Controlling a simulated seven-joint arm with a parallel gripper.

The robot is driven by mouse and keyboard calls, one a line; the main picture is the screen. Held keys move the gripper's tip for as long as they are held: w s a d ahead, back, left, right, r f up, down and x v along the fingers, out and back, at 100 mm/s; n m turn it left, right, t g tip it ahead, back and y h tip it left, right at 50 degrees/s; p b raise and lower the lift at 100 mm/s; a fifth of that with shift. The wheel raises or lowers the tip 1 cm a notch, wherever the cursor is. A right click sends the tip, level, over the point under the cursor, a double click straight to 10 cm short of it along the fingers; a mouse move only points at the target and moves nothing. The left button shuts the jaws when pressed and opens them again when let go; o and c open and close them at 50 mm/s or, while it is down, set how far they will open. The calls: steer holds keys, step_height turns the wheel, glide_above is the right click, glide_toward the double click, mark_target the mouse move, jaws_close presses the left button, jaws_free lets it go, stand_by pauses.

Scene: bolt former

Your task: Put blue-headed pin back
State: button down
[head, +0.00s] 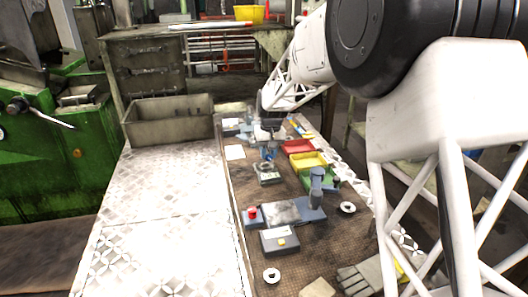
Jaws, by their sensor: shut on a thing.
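My gripper (268,139) is at the far part of the brown work mat, pointing down, small in the head view. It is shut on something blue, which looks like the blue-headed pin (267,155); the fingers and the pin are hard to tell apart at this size. The pin is right above or touching a small grey block (268,177); I cannot tell if it is in a hole there. The pin's lower end is not clear.
Red (297,146), yellow (308,162) and green bins stand right of the gripper. Nearer are a blue-grey post fixture (316,185), a red button box (252,217), a grey box (280,242) and two white rings.

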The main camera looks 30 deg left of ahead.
steer(key=shift+w+a+f, duration=0.2)
steer(key=shift+w+a, duration=1.1)
steer(key=shift+w, duration=0.15)
steer(key=shift+w+a+f, duration=0.15)
steer(key=shift+w+a, duration=1.1)
steer(key=shift+w, duration=0.15)
steer(key=shift+f, duration=1.75)
steer(key=shift+f, duration=0.1)
steer(key=c, duration=0.9)
jaws_free()
steer(key=shift+o, duration=0.2)
step_height(320, 180, up, 12)
steer(key=shift+w+d, duration=0.3)
steer(key=shift+w, duration=0.05)
steer(key=shift+d, duration=0.1)
